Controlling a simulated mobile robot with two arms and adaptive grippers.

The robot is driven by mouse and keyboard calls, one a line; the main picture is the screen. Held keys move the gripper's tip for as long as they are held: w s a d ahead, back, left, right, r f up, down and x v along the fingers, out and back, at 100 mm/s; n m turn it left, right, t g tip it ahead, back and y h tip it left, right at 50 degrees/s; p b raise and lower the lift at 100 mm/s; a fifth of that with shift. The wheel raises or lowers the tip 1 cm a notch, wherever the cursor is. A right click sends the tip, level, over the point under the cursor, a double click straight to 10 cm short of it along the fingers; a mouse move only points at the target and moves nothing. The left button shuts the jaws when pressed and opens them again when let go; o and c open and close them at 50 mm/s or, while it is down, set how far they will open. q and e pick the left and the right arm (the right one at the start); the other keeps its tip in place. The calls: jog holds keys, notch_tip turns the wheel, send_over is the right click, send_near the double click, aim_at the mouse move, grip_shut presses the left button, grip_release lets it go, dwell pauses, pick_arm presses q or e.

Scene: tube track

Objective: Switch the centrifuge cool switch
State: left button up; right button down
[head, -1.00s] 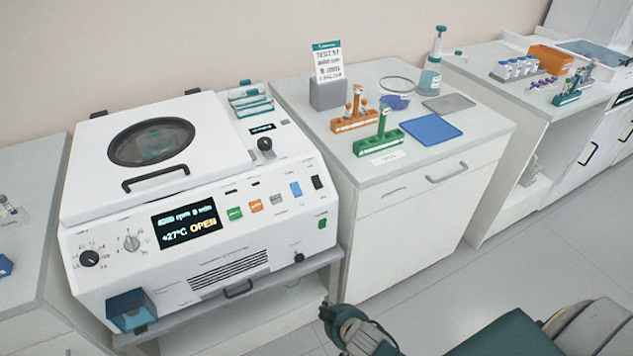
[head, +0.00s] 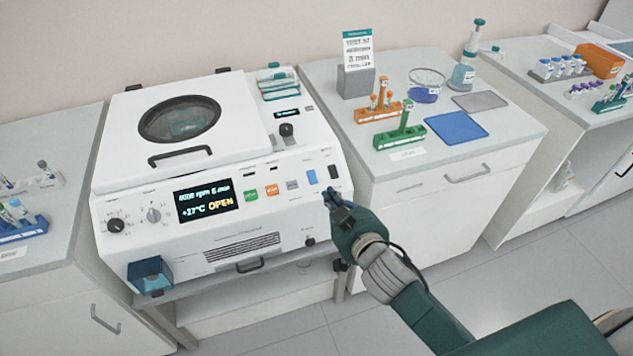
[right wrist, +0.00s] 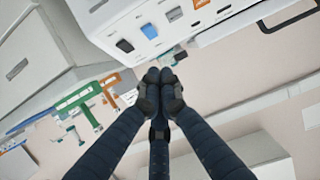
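The white centrifuge (head: 215,230) stands at the left centre with its lid down; its display (head: 208,201) reads +27°C and OPEN. At the right of its front panel are a blue rocker switch (head: 312,177) and a black rocker switch (head: 333,173). Their labels are too small to read, so I cannot tell which is the cool switch. Both also show in the right wrist view, blue (right wrist: 149,31) and black (right wrist: 124,45). My right gripper (head: 335,200) is in front of the panel's right end, below these switches in the picture. Its fingertips (right wrist: 160,77) are together and empty, apart from both switches. My left gripper is out of view.
Green (head: 251,195), orange (head: 271,190) and grey (head: 292,185) buttons sit left of the blue switch. Knobs (head: 115,225) and a blue box (head: 150,275) are at the panel's left. A counter with tube racks (head: 400,137) stands at the right. The floor in front is clear.

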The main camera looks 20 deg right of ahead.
jog(key=p, duration=0.2)
send_near(310, 175)
jog(key=w+r, duration=0.2)
jog(key=w, duration=0.2)
notch_tip(310, 175, down, 2)
jog(key=shift+w+f, duration=0.15)
jog(key=shift+w, duration=0.05)
jog(key=shift+w+f, duration=0.3)
jog(key=shift+f, duration=0.3)
